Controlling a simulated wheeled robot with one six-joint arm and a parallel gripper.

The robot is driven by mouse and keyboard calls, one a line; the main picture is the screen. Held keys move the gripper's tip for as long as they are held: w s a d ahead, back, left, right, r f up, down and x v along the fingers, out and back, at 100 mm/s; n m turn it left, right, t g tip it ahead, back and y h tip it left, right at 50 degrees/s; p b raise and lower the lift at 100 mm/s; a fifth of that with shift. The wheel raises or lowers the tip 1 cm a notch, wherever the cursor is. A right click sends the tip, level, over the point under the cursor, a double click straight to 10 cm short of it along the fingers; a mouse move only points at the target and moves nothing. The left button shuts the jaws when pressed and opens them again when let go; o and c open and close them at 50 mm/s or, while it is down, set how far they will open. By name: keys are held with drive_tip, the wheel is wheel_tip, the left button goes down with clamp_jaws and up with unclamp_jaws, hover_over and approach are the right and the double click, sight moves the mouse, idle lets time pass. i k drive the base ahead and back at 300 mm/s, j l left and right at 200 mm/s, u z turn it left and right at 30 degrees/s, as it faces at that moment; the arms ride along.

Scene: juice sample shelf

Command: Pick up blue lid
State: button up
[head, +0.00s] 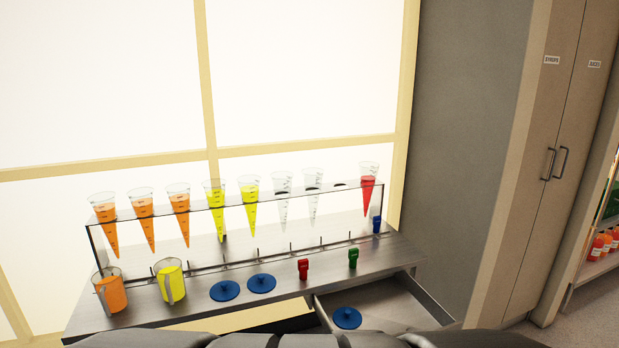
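Three round blue lids with small knobs are in the head view. One blue lid (225,291) lies flat on the grey bench top (200,310), left of centre. A second blue lid (261,284) lies just to its right. A third blue lid (347,318) lies inside the open drawer (390,305) at the bench's front right. My gripper is not in view; dark parts of my own body fill the bottom edge.
A clear rack (150,205) holds several cones with orange, yellow and red contents, some empty. An orange jug (112,293) and a yellow jug (171,283) stand left of the lids. Small red (303,269), green (353,258) and blue (377,225) items stand right. The drawer juts forward.

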sight(346, 319)
drive_tip(key=k+j, duration=0.15)
drive_tip(key=j, duration=0.2)
drive_tip(key=k+u, duration=0.15)
drive_tip(key=i+z, duration=0.1)
drive_tip(key=i, duration=0.4)
drive_tip(key=i+j, duration=0.15)
drive_tip(key=i, duration=0.4)
drive_tip(key=i+j+z, duration=0.15)
drive_tip(key=i, duration=0.35)
